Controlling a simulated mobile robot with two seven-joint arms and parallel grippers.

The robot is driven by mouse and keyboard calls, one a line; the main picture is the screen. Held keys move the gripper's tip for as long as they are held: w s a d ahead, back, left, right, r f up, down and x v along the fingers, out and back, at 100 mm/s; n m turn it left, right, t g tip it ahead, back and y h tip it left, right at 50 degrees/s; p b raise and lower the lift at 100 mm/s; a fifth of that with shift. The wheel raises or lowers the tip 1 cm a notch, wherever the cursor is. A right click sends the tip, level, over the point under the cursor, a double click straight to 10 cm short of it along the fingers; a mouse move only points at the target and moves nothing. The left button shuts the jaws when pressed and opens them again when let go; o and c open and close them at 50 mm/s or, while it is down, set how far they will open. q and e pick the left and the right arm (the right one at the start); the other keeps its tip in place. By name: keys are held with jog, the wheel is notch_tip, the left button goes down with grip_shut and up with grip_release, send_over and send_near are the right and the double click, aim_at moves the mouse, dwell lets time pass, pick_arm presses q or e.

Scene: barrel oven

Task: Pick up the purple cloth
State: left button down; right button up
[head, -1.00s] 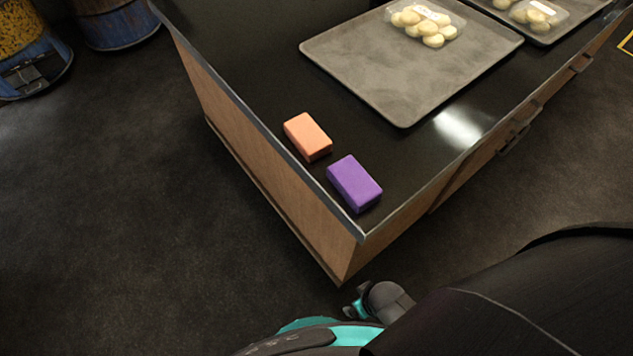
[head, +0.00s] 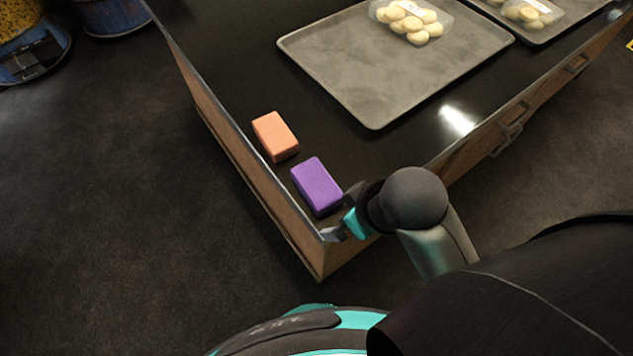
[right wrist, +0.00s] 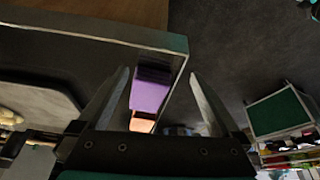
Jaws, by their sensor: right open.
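The purple cloth (head: 317,186) is a folded, block-like shape lying flat on the black counter near its corner. It also shows in the right wrist view (right wrist: 150,95), in the gap between the two fingers and nearer the left one. My right gripper (head: 338,212) is at the counter corner, close to the cloth's near end, with its fingers spread and nothing held. It also shows in the right wrist view (right wrist: 159,73). I cannot tell whether a finger touches the cloth. My left gripper is not in view.
An orange block (head: 275,136) lies just beyond the cloth. A grey tray (head: 340,75) with a pack of pale rounds (head: 411,20) is farther back, with a second tray (head: 545,38) beside it. The counter edge (head: 240,145) runs close by the cloth.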

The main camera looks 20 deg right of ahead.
jog(key=w+a+r+n+g+y, duration=0.1)
jog(key=w+a+r+n, duration=0.4)
jog(key=n, duration=0.6)
jog(key=w+a+r+n+g+y, duration=0.1)
jog(key=w+a+r+n+y, duration=0.1)
jog(key=a+n, duration=0.6)
jog(key=w+d+r+n+g+h, duration=0.1)
jog(key=d+n, duration=0.2)
jog(key=n, duration=0.2)
jog(key=w+d+r+n+h, duration=0.1)
jog(key=d+n+h, duration=0.1)
jog(key=n, duration=0.3)
jog(key=n+g+h+b, duration=0.1)
jog(key=n+h+b, duration=0.15)
jog(key=n, duration=0.25)
send_over(317, 182)
jog(key=shift+y, duration=0.45)
jog(key=f, duration=0.7)
jog(key=shift+w+a+f, duration=0.15)
jog(key=shift+a+f, duration=0.15)
jog(key=shift+f, duration=0.1)
jog(key=f, duration=0.1)
jog(key=f+b, duration=0.1)
jog(key=f, duration=0.3)
jog(key=shift+d+f, duration=0.1)
jog(key=shift+d, duration=0.2)
jog(key=c, duration=1.2)
notch_tip(317, 182, up, 20)
jog(key=p, duration=0.4)
